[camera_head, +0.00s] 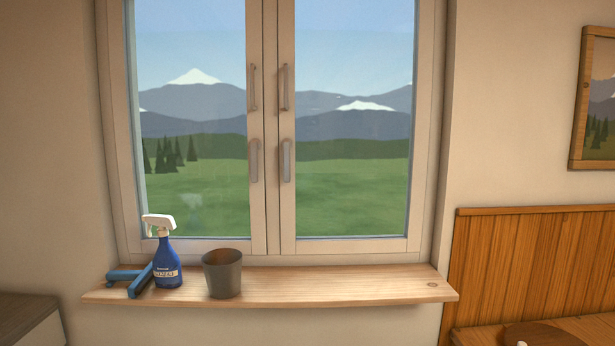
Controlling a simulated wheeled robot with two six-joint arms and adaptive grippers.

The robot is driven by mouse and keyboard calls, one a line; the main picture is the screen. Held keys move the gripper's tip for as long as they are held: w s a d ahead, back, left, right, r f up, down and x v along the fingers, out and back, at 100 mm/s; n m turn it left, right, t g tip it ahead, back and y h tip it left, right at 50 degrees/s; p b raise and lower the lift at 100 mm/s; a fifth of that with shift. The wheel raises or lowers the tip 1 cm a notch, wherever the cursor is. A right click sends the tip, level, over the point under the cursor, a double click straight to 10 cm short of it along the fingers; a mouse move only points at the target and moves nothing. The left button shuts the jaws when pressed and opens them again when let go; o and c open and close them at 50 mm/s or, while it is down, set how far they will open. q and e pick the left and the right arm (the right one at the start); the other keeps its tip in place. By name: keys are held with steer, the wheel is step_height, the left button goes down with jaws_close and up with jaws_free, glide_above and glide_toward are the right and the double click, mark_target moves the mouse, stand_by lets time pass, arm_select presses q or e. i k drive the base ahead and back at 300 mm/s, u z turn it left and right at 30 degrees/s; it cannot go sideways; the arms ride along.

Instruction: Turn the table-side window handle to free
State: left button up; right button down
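The closed two-sash window has its sashes meeting at a middle frame. The right sash, on the side of the wooden table (470,338), carries an upper grey bar handle (285,88) and a lower grey bar handle (286,161). Both stand vertical. The left sash carries a matching upper handle (253,88) and lower handle (254,160), also vertical. Which of each pair is the turning handle and which a fixed pull, I cannot tell. Neither of my grippers is in view.
On the wooden sill (350,287) stand a blue spray bottle (168,270) and a dark grey cup (222,274), with a blue tool (140,281) beside the bottle. The sill's right part is clear. A round brown board (545,335) lies on the table. A cabinet (25,312) stands lower left.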

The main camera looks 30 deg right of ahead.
mark_target(286, 144)
steer(key=u, duration=0.25)
steer(key=k, duration=0.35)
steer(key=z, duration=1.55)
steer(key=i, duration=0.7)
steer(key=z, duration=0.35)
